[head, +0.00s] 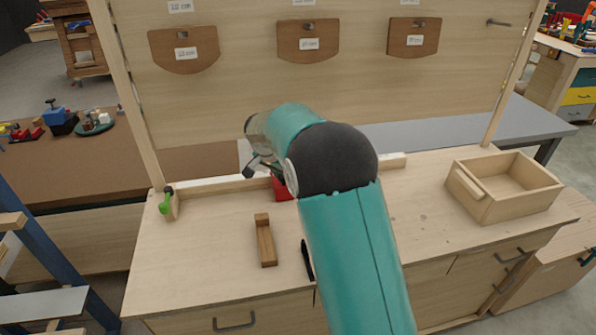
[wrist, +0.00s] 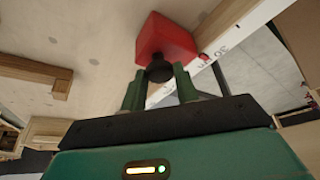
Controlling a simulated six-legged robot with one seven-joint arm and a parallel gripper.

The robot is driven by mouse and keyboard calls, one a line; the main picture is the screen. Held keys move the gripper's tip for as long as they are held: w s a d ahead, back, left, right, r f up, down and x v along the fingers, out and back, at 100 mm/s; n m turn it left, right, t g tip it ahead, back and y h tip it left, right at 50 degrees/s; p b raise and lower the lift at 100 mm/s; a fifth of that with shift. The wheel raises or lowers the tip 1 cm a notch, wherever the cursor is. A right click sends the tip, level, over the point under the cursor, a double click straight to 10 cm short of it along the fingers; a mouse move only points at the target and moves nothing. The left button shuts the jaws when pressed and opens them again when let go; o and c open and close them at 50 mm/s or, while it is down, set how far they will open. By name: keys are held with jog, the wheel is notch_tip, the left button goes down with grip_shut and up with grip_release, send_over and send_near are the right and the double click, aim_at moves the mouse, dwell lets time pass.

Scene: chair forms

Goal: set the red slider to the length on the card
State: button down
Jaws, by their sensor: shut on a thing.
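The red slider (wrist: 165,38) is a red block with a dark round knob (wrist: 159,68) on its near side. It sits at a wooden rail with a white printed scale (wrist: 212,66); the print is too blurred to read surely. My gripper (wrist: 161,82) has its two green fingers closed on the knob. In the head view only part of the slider (head: 280,188) shows, beside my gripper (head: 262,170), and my arm covers much of the rail (head: 225,186). I cannot make out a card with a readable length.
A wooden block (head: 265,240) and a dark object (head: 307,260) lie on the bench left of my arm. An open wooden box (head: 490,207) stands right. Labelled wooden plates (head: 309,41) hang on the back board.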

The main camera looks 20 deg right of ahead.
jog(key=shift+a, duration=0.4)
jog(key=shift+a, duration=0.1)
jog(key=c, duration=1.1)
grip_release()
jog(key=shift+w+a, duration=0.1)
jog(key=shift+d, duration=0.2)
jog(key=shift+r, duration=0.1)
jog(key=shift+a+r, duration=0.1)
jog(key=shift+r, duration=0.25)
jog(key=v, duration=1.3)
jog(key=shift+f, duration=0.1)
